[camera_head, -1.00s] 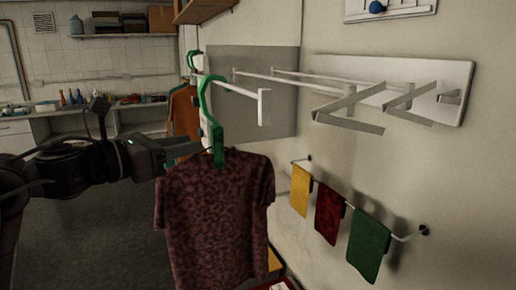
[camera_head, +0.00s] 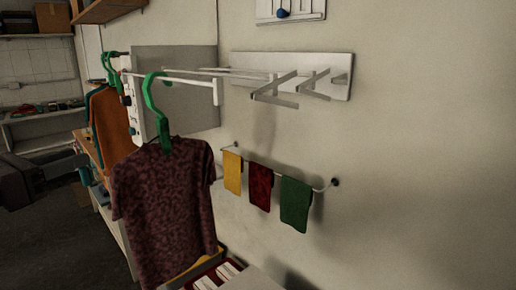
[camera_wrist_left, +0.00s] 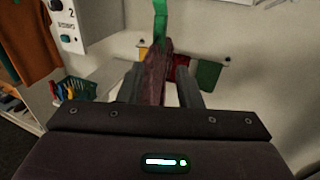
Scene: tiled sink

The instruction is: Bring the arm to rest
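The dark red patterned shirt (camera_head: 165,210) hangs from a green hanger (camera_head: 150,95), whose hook is at the white rail (camera_head: 195,86). The shirt (camera_wrist_left: 153,80) and part of the hanger (camera_wrist_left: 160,12) also show in the left wrist view. My left gripper (camera_wrist_left: 160,90) is open; its two fingers stand apart, with the shirt seen beyond and between them. In the head view, my left gripper (camera_head: 75,166) and dark wrist are at the left edge, left of the shirt and apart from it. My right gripper is not in view.
An orange garment (camera_head: 112,125) hangs behind the shirt. Yellow, dark red and green cloths (camera_head: 295,204) hang on a low wall rail at right. A white folding rack (camera_head: 335,78) is on the wall. A basket (camera_wrist_left: 75,90) shows at wrist-view left.

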